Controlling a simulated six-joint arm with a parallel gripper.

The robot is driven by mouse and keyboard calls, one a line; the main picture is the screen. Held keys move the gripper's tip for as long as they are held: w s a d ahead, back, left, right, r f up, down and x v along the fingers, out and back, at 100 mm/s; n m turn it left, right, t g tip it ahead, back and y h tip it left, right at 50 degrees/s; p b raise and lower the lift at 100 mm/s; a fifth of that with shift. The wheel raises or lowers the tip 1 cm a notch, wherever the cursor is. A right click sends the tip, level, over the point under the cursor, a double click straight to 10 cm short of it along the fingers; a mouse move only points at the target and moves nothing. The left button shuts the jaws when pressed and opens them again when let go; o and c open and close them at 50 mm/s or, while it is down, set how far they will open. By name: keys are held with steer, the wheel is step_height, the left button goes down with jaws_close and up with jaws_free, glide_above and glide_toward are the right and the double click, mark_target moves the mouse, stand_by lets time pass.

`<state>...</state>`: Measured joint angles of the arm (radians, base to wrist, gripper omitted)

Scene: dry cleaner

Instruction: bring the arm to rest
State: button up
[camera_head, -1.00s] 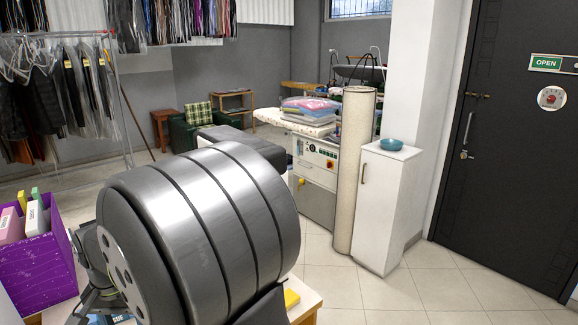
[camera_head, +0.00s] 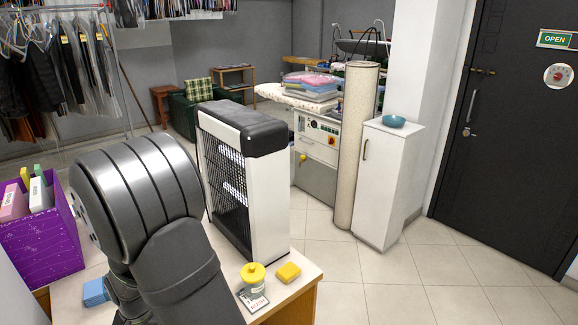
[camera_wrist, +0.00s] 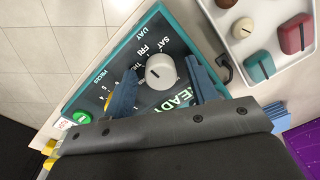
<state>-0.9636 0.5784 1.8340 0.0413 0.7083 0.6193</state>
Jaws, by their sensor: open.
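My gripper (camera_wrist: 160,68) is in the wrist view, with its two blue fingers apart. The fingers stand on either side of a white round knob (camera_wrist: 160,71) on a dark panel (camera_wrist: 140,50) with a teal border. The panel carries day words and "READY". I cannot tell whether a finger touches the knob. In the head view my arm's thick grey links fill the lower left, and my gripper is hidden behind them.
A white tray (camera_wrist: 238,48) with several small items is beside the panel. On the table (camera_head: 290,305) stand a black-meshed white box (camera_head: 270,190), a yellow-lidded jar (camera_head: 253,280) and a yellow sponge (camera_head: 288,272). A purple bin (camera_head: 45,245) is at left.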

steer(key=n, duration=0.3)
steer(key=shift+n, duration=0.4)
steer(key=n, duration=0.4)
steer(key=shift+n, duration=0.3)
steer(key=n, duration=0.4)
steer(key=shift+w+n, duration=0.1)
steer(key=shift+n, duration=1.9)
steer(key=shift+o, duration=0.2)
